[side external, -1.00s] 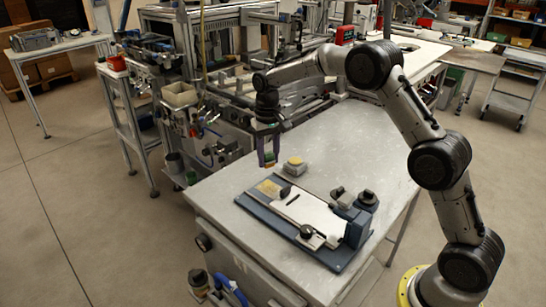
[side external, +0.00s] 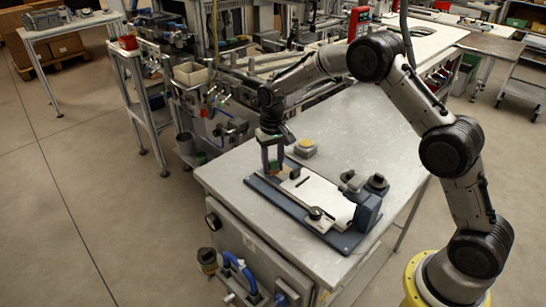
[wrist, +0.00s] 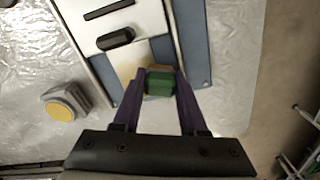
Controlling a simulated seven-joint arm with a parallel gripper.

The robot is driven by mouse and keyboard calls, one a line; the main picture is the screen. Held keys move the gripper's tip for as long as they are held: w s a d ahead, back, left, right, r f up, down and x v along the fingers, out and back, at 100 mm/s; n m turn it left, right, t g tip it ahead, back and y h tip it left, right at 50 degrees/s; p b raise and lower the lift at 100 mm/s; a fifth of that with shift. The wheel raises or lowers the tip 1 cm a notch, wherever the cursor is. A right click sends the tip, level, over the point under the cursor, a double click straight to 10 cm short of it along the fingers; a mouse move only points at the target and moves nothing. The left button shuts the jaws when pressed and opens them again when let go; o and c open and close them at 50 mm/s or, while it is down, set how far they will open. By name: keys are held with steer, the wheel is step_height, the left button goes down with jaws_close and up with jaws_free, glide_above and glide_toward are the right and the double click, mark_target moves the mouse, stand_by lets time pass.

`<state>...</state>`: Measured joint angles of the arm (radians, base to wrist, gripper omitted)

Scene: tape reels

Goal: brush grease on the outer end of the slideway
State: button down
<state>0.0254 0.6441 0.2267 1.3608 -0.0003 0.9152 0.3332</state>
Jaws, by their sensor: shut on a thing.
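My gripper (wrist: 158,98) has purple fingers and is shut on a small green brush block (wrist: 158,84) with a tan lower part. In the side view my gripper (side external: 272,163) is low over the outer end of the slideway (side external: 318,193), a pale plate with dark slots on a blue base. In the wrist view the brush is over the yellowish end patch of the slideway (wrist: 149,20) and hides part of it. Whether the brush touches the patch I cannot tell. A grey grease pot (wrist: 64,103) with a yellow top stands beside the base, also in the side view (side external: 305,148).
The slideway's blue base (side external: 262,188) lies on a grey metal bench (side external: 370,125). Dark knobs and a blue block (side external: 368,210) stand at its inner end. The bench top beyond the pot is clear. Machinery (side external: 210,115) stands behind the left edge.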

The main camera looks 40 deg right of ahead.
mark_target(285, 163)
steer(key=shift+d+f, duration=0.2)
steer(key=shift+d, duration=0.55)
steer(key=shift+d+f, duration=0.2)
steer(key=shift+d, duration=0.5)
steer(key=shift+d+f, duration=0.2)
steer(key=shift+d, duration=1.65)
steer(key=shift+w+d+r, duration=0.1)
steer(key=shift+w, duration=0.2)
steer(key=shift+w+r, duration=0.2)
steer(key=shift+r, duration=0.05)
steer(key=a, duration=0.2)
steer(key=shift+a+f, duration=0.35)
steer(key=shift+a, duration=1.95)
steer(key=shift+w+a, duration=0.15)
steer(key=shift+w+d+r, duration=0.2)
steer(key=shift+w+r, duration=0.05)
steer(key=shift+d+f, duration=0.15)
steer(key=shift+d, duration=0.65)
steer(key=shift+d+f, duration=0.1)
steer(key=shift+d, duration=2.2)
steer(key=shift+d+r, duration=0.15)
steer(key=shift+r, duration=0.05)
step_height(285, 163, up, 8)
